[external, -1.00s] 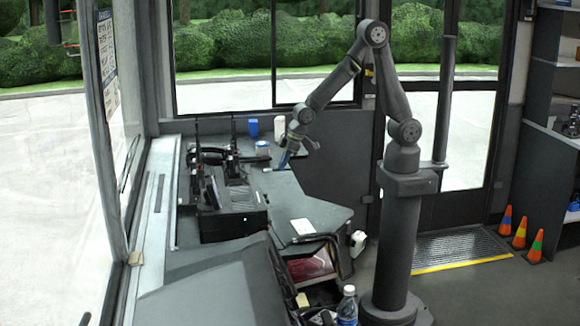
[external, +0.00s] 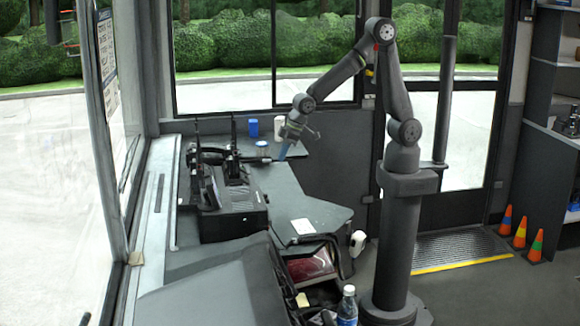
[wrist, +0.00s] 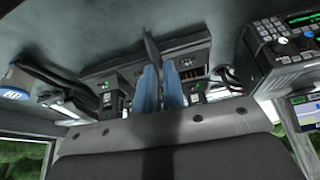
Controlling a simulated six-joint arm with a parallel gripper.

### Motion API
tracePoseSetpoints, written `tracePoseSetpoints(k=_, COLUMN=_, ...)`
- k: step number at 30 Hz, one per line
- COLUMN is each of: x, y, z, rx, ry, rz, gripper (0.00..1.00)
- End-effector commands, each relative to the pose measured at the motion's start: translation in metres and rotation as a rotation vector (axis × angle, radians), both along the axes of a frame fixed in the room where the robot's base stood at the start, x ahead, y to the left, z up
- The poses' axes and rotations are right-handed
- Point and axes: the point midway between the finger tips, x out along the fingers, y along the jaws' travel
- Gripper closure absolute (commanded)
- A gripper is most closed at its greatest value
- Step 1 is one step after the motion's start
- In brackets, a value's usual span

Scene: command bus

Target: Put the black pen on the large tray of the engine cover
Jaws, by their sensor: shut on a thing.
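My gripper (wrist: 160,88) shows as two blue fingers in the wrist view. It is shut on the black pen (wrist: 151,46), a thin dark shape that sticks out past the fingertips. In the external view my gripper (external: 284,153) points down above the far part of the dark grey engine cover (external: 283,190). The pen is too small to make out clearly there. The cover's flat top is broad and mostly bare. I cannot tell its large tray's rim apart from the rest of it.
Radios and a black console (external: 232,212) stand to the left of the bare surface. A blue cup (external: 253,128), a white cup (external: 280,128) and a small tin (external: 262,149) stand at the back. A white card (external: 302,226) lies near the front.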

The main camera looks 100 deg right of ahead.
Motion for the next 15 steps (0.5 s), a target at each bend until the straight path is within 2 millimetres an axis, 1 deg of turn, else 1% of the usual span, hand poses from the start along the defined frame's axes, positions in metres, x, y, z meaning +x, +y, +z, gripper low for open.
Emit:
tracePoseSetpoints(k=1, x=-0.001, y=0.012, z=-0.001, rx=-0.001, ry=0.001, rz=-0.012, gripper=1.0)
tracePoseSetpoints(k=8, x=-0.01, y=0.062, z=-0.005, rx=-0.003, ry=0.001, rz=-0.124, gripper=1.0)
tracePoseSetpoints(k=15, x=-0.027, y=0.121, z=-0.008, rx=-0.003, ry=0.0, rz=-0.277, gripper=1.0)
